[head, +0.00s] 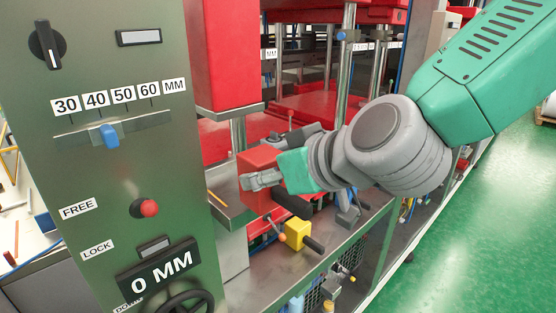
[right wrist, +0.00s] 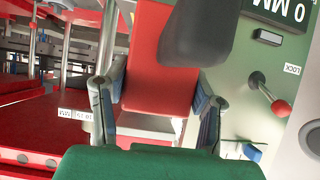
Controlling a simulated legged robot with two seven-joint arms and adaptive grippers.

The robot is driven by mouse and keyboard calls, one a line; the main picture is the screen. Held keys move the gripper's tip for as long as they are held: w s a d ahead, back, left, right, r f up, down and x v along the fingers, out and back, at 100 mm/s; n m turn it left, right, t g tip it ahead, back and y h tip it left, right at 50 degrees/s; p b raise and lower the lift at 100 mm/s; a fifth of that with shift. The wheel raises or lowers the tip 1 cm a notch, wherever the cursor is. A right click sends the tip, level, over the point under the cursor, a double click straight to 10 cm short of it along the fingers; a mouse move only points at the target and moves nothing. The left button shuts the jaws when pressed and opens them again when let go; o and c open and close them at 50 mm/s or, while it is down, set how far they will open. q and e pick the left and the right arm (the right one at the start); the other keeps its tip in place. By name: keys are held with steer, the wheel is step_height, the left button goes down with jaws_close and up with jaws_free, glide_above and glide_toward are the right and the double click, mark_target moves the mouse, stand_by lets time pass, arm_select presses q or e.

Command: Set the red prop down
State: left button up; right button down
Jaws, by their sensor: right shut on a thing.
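The red prop (head: 259,160) is a red block at the machine's opening, over the grey metal ledge. My right gripper (head: 272,161) reaches in from the right and is shut on it, one finger across its near side. In the right wrist view the red prop (right wrist: 158,70) sits between the two fingers (right wrist: 155,106). A dark rounded part (right wrist: 200,32) covers some of its face there. I cannot tell whether its underside touches the ledge. My left gripper is not in view.
The green control panel (head: 180,235) stands close on the left, with a red-knobbed lever (head: 148,208). A red block (head: 226,50) hangs above. A yellow block (head: 297,234) with a black handle sits on the ledge (head: 262,268) in front. Steel posts (head: 345,60) stand behind.

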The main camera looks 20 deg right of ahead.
steer(key=shift+w+a+r, duration=0.15)
steer(key=shift+w+a, duration=0.1)
steer(key=shift+a, duration=0.05)
steer(key=shift+w+a, duration=0.35)
steer(key=shift+w, duration=0.25)
steer(key=shift+w+d+f+b, duration=0.1)
steer(key=shift+w+d+b, duration=0.05)
steer(key=shift+w, duration=0.55)
steer(key=shift+w+d+f+b, duration=0.1)
steer(key=shift+w+b, duration=0.05)
steer(key=shift+w, duration=0.55)
steer(key=shift+w+a, duration=0.15)
steer(key=shift+w, duration=0.05)
steer(key=shift+a+f, duration=0.15)
steer(key=shift+f, duration=0.1)
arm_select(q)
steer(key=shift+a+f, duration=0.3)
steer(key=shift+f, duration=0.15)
arm_select(e)
steer(key=shift+a+f, duration=0.15)
steer(key=shift+a, duration=0.25)
steer(key=c, duration=0.6)
jaws_free()
steer(key=shift+s+d, duration=0.1)
steer(key=shift+d, duration=0.2)
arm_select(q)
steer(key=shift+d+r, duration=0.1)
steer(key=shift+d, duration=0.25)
arm_select(e)
steer(key=shift+d, duration=0.15)
